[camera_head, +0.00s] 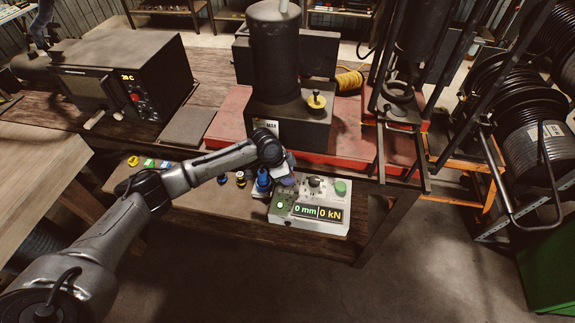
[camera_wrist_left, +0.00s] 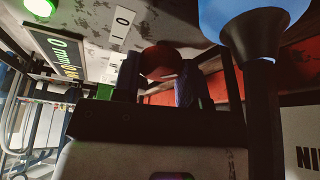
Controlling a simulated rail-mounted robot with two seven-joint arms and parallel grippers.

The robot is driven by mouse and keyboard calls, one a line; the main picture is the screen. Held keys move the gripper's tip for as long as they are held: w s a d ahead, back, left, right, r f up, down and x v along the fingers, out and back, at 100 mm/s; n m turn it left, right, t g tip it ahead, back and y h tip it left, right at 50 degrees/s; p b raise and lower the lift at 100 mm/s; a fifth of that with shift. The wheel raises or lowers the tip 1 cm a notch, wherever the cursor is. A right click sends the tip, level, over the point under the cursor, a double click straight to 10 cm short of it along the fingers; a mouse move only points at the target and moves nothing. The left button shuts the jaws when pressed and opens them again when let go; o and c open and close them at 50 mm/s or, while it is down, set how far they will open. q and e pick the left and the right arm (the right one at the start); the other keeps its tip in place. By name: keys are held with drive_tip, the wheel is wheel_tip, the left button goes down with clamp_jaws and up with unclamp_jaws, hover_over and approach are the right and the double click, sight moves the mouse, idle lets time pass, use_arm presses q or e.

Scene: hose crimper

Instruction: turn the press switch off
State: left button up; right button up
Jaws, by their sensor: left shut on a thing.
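The control box (camera_head: 322,225) stands at the bench's front, its display (camera_head: 318,211) reading 0 mm and 0 kN. My left gripper (camera_head: 287,178) is at the box's upper left corner, where the arm partly hides the panel. In the left wrist view the gripper (camera_wrist_left: 182,75) is shut around a red-topped part (camera_wrist_left: 160,60), apparently the press switch, beside a white label marked O and I (camera_wrist_left: 122,30). The switch's exact position cannot be told. A green lamp (camera_wrist_left: 40,7) glows on the panel; it also shows in the head view (camera_head: 280,205). My right gripper is out of view.
A black knob (camera_head: 315,185) and green button (camera_head: 340,187) are on the box. The red press base (camera_head: 230,135) lies behind. Open floor lies in front.

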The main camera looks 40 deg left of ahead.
use_arm(q)
drive_tip(key=n+y+p, duration=0.1)
drive_tip(key=n+p, duration=0.2)
drive_tip(key=p, duration=0.1)
drive_tip(key=n+y+p, duration=0.1)
drive_tip(key=n+p, duration=0.2)
drive_tip(key=p, duration=0.2)
drive_tip(key=n+t+y+p, duration=0.1)
drive_tip(key=n+p, duration=0.3)
drive_tip(key=p, duration=0.1)
drive_tip(key=shift+d+r+y, duration=0.25)
drive_tip(key=shift+r+y, duration=0.05)
drive_tip(key=n+y+p, duration=0.1)
drive_tip(key=n+p, duration=0.1)
drive_tip(key=shift+f+n, duration=0.15)
drive_tip(key=shift+n, duration=0.25)
drive_tip(key=shift+n+y+p, duration=0.3)
drive_tip(key=shift+n+p, duration=0.2)
drive_tip(key=shift+n, duration=0.1)
drive_tip(key=shift+f+n+g, duration=0.1)
drive_tip(key=shift+n+g, duration=0.2)
drive_tip(key=o, duration=0.9)
